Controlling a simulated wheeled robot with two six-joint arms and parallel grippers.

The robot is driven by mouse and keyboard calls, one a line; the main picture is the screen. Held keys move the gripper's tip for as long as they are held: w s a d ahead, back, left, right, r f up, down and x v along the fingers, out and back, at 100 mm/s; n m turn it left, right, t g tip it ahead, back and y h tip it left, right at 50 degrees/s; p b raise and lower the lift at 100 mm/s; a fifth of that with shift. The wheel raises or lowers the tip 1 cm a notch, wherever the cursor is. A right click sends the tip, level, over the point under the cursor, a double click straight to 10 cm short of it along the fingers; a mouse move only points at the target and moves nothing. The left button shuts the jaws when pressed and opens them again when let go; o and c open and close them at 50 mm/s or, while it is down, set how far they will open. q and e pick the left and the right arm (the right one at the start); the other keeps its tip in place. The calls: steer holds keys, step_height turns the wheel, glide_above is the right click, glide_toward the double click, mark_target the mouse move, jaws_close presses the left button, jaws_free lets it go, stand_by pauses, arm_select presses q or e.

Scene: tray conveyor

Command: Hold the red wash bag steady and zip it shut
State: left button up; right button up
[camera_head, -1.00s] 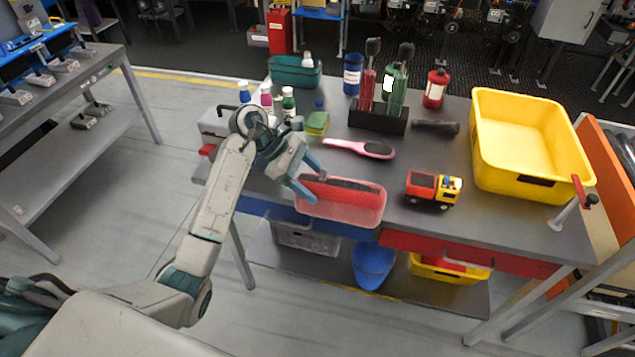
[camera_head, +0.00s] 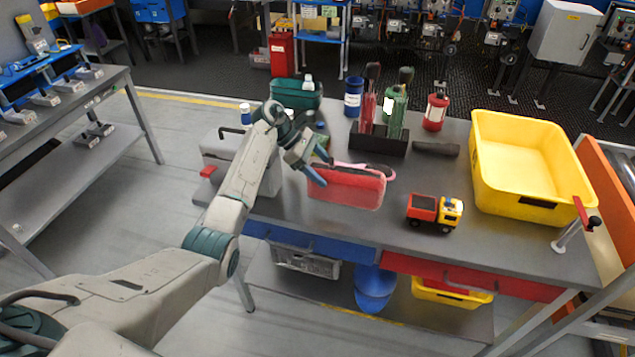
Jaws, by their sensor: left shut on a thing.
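The red wash bag (camera_head: 347,188) is on the grey workbench, near the front edge, with its broad red side facing me. Its top edge shows as a thin dark line, and I cannot tell how far the zip is closed. My left gripper (camera_head: 319,166) is at the bag's upper left end, shut on it. The fingers cover that corner, and the zip puller cannot be made out. My right gripper is not in view.
A pink hairbrush (camera_head: 386,169) lies partly hidden just behind the bag. A toy truck (camera_head: 435,211) stands to the right, and a yellow bin (camera_head: 485,187) further right. Bench between bag and truck is clear.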

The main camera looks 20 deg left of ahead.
mark_target(323, 173)
arm_select(q)
steer(key=shift+w, duration=0.8)
steer(key=shift+a+f, duration=0.1)
steer(key=shift+f, duration=1.15)
steer(key=shift+f+b, duration=0.2)
steer(key=shift+b, duration=0.25)
steer(key=o, duration=1.1)
steer(key=shift+c, duration=0.2)
steer(key=shift+s, duration=0.1)
steer(key=c, duration=1.1)
steer(key=shift+o, duration=0.2)
